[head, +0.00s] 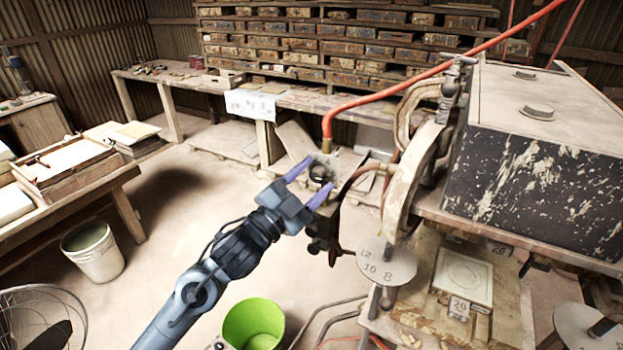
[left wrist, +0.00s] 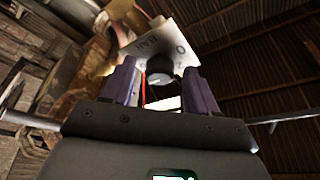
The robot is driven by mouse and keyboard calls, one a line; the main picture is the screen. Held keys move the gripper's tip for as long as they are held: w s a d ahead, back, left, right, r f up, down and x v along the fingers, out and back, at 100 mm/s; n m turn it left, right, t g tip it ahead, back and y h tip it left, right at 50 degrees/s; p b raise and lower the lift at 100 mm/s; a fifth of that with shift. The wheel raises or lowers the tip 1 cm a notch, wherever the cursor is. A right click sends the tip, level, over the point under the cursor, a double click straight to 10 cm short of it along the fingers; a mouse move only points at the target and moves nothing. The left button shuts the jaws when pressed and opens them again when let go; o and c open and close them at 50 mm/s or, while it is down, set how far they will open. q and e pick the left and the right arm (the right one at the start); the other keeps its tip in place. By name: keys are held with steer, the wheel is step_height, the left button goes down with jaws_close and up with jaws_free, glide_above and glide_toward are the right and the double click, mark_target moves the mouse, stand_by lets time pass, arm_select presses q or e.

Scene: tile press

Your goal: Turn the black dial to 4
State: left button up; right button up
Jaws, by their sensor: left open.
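The black dial (head: 319,173) is a small round knob on a fixture at the left side of the press. In the left wrist view the fingers (left wrist: 160,76) also flank the dial with gaps showing. I cannot tell the dial's setting. My right gripper is not in view.
The press wheel (head: 408,182) and a white disc with numbers (head: 387,266) stand right of the dial. An orange hose (head: 420,77) arches above it. A green bucket (head: 253,325) stands on the floor below my left arm. Open floor lies to the left.

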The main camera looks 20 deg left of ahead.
arm_select(q)
steer(key=shift+c, duration=0.2)
steer(key=c, duration=1)
steer(key=shift+n, duration=0.3)
steer(key=n+t+y, duration=0.1)
steer(key=n, duration=0.2)
steer(key=shift+d, duration=0.1)
steer(key=n+y+p, duration=0.1)
steer(key=n+y, duration=0.1)
steer(key=n, duration=0.2)
steer(key=shift+t, duration=0.4)
steer(key=n+y+p, duration=0.1)
steer(key=n+y, duration=0.1)
steer(key=n, duration=0.2)
steer(key=n+y+p, duration=0.1)
steer(key=n, duration=0.2)
steer(key=shift+d+n+y+p, duration=0.15)
steer(key=shift+n+y+p, duration=0.15)
steer(key=shift+n+y, duration=0.1)
steer(key=shift+n, duration=0.5)
steer(key=shift+n+y, duration=0.3)
steer(key=shift+y, duration=0.1)
